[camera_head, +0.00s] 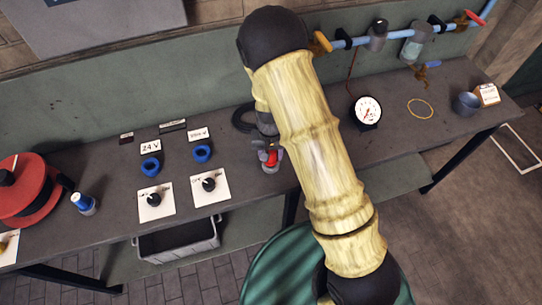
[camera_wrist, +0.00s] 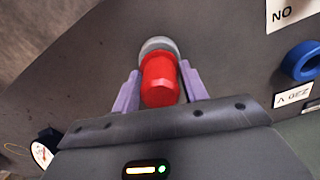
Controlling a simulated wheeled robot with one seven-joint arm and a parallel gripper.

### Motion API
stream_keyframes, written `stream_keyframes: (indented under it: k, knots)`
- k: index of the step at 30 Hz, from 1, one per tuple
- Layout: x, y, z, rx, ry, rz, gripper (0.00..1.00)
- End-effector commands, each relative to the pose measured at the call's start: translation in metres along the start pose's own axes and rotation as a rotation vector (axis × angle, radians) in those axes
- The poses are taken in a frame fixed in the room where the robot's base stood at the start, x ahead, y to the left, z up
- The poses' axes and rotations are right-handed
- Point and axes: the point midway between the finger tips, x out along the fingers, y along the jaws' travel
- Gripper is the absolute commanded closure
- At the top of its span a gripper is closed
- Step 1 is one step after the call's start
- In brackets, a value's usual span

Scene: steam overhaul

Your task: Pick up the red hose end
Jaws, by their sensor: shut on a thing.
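The red hose end (camera_wrist: 160,80) is a short red cylinder with a pale grey collar behind it. In the wrist view it sits between the two purple fingers of my gripper (camera_wrist: 160,92), which are shut on it. In the head view the red hose end (camera_head: 270,158) shows as a small red piece on the bench beside my arm. My gripper (camera_head: 268,154) is mostly hidden there behind my arm. I cannot tell whether the hose end still touches the bench.
The grey bench (camera_head: 110,165) holds two blue rings (camera_head: 202,153), two black knobs on white cards (camera_head: 209,184), a red reel (camera_head: 28,190) and a round gauge (camera_head: 367,111). A dark coil (camera_head: 243,118) lies behind the hose end. A green round thing (camera_head: 275,270) stands in front.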

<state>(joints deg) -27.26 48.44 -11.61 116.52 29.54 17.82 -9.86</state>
Motion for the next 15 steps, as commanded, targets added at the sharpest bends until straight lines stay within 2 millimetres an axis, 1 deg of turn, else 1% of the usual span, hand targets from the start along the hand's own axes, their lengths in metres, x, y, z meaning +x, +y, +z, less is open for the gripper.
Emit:
stream_keyframes:
  k: [9,12,15]
  knots:
    - [-0.055,-0.001,-0.001,-0.002,0.006,-0.002,0.84]
    - [-0.07,-0.001,-0.001,-0.003,0.004,-0.002,0.84]
    - [-0.08,0.0,0.0,-0.001,0.002,-0.001,0.84]
